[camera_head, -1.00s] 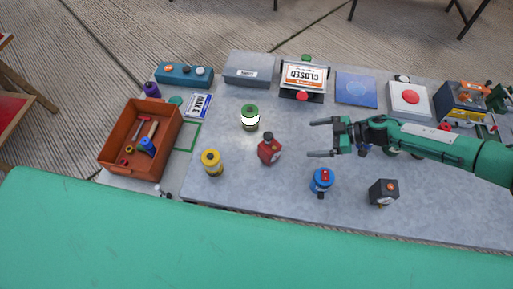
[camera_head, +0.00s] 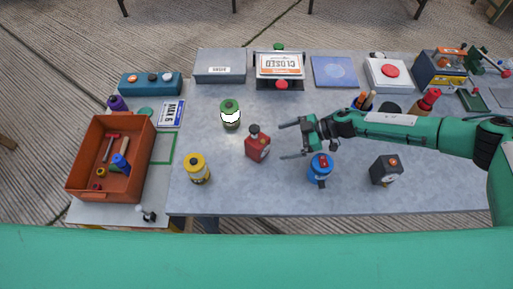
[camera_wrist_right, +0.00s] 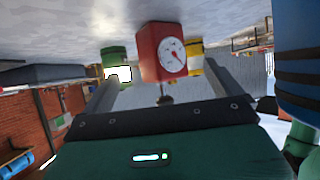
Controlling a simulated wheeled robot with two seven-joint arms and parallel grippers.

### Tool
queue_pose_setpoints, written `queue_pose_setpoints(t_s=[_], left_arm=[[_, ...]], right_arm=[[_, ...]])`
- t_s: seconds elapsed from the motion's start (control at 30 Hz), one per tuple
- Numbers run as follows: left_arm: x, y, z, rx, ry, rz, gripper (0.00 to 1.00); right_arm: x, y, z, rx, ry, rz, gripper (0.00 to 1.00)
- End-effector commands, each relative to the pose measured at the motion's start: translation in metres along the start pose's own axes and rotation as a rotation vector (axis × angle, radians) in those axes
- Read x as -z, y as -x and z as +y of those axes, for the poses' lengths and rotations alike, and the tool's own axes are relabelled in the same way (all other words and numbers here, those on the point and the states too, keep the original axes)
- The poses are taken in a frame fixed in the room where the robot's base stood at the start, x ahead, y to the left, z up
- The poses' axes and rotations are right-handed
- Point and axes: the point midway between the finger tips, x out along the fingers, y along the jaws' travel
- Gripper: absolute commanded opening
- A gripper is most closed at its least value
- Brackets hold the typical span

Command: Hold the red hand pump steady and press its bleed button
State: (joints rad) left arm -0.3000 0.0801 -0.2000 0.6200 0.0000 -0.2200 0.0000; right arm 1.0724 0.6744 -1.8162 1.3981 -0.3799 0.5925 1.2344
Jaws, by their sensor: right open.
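The red hand pump (camera_head: 257,147) stands upright on the grey table, with a dark knob on top. In the right wrist view the pump (camera_wrist_right: 152,50) shows a round white gauge and lies ahead, between the two fingers in the picture. My right gripper (camera_head: 284,140) is open, just right of the pump in the head view, its fingertips close to it. I cannot tell whether they touch it. The bleed button cannot be made out for certain. My left gripper is not in view.
A blue canister (camera_head: 320,172) stands close below my right gripper. A green canister (camera_head: 230,116) and a yellow one (camera_head: 197,171) stand left of the pump. A black box (camera_head: 386,171) is at right. An orange crate (camera_head: 80,193) holds tools at far left.

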Motion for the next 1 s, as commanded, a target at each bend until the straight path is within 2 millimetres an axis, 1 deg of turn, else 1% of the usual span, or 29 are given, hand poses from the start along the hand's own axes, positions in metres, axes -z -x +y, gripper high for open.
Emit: queue_pose_setpoints(t_s=[0.17,0.4,0.47,0.5,0.7,0.83,1.0], left_arm=[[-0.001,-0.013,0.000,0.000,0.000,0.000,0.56],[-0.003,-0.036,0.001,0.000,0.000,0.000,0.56],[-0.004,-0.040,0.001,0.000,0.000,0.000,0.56],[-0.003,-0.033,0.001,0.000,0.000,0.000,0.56],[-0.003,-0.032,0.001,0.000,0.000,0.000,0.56],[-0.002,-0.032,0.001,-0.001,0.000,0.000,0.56],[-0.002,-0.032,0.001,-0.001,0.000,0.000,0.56]], right_arm=[[-0.002,-0.019,-0.001,0.003,0.002,0.001,0.96],[-0.004,-0.056,-0.001,0.002,0.002,0.000,0.96],[-0.003,-0.063,0.000,0.002,0.001,0.000,0.96],[0.001,-0.067,-0.001,0.003,0.000,0.000,0.96],[0.001,-0.088,0.000,0.001,0.000,0.000,0.96],[0.001,-0.095,0.000,0.001,0.000,0.001,0.96],[0.000,-0.098,0.000,0.001,0.000,0.000,0.96]])
